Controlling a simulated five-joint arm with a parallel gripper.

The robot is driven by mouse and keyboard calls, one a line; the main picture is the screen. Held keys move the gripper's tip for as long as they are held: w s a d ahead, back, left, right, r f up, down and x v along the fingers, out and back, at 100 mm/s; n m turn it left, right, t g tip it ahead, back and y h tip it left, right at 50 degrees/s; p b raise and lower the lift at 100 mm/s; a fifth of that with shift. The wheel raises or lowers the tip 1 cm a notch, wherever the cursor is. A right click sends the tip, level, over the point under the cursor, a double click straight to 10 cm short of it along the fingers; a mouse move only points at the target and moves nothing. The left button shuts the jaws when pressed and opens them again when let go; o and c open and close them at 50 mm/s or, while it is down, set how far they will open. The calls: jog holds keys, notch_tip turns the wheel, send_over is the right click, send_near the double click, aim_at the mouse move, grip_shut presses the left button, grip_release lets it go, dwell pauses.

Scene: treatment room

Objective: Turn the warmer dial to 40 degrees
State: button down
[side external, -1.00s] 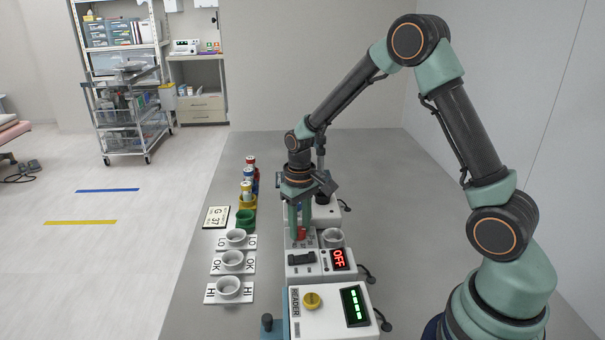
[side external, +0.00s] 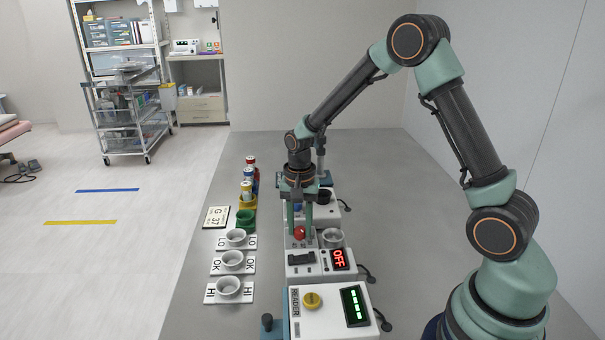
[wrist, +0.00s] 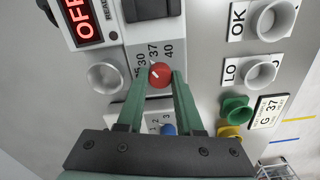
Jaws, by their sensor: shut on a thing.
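The red dial (wrist: 160,75) has a white pointer mark and sits beside a printed scale (wrist: 154,55) reading 25, 30, 37 and 40 in the wrist view. The mark slants to the upper left; I cannot tell exactly which number it meets. My gripper (wrist: 157,82) has its two green fingers shut on the dial, one on each side. In the side external view my gripper (side external: 300,228) points straight down over the red dial (side external: 299,232). The warmer's lower face is partly hidden by my fingers.
A box with a red OFF display (side external: 340,258) and black switch (side external: 302,258) is close by. A white reader box (side external: 330,308) stands in front. Cups on LO, OK and HI cards (side external: 232,262) and coloured-capped tubes (side external: 247,188) are left. A blue knob (wrist: 168,129) lies behind the fingers.

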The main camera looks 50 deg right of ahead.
aim_at(300, 229)
jog(key=m, duration=1.2)
dwell(0.6)
jog(key=shift+d, duration=0.1)
jog(key=c, duration=0.6)
grip_release()
jog(key=shift+o, duration=0.2)
notch_tip(300, 229, up, 12)
jog(key=shift+r, duration=0.1)
